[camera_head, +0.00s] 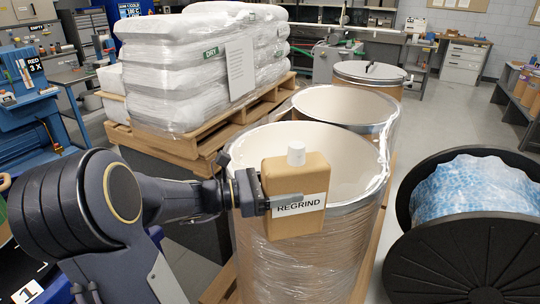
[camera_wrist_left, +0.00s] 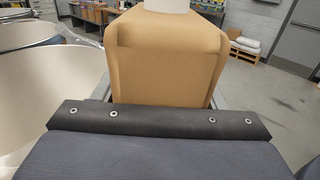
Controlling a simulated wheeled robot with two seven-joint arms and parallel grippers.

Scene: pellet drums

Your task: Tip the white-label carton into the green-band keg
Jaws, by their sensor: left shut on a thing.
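The tan carton (camera_head: 293,175) has a white cap and a white label reading REGRIND. My left gripper (camera_head: 282,204) is shut on it, with a finger across the label level. The carton is upright, in front of the near drum's right part in the head view. In the left wrist view the carton (camera_wrist_left: 168,55) fills the middle, its cap cut off at the top. The near drum (camera_head: 300,262) is open, pale inside and wrapped in clear film. I see no green band on any drum, so I cannot tell which is the green-band keg. My right gripper is not in view.
A second open drum (camera_head: 388,116) and a lidded drum (camera_head: 370,72) stand behind. A pallet (camera_head: 160,142) of wrapped white sacks (camera_head: 200,75) is at the back left. A large black spool (camera_head: 450,265) with blue-white wrapping lies at the right. Grey floor is clear beyond it.

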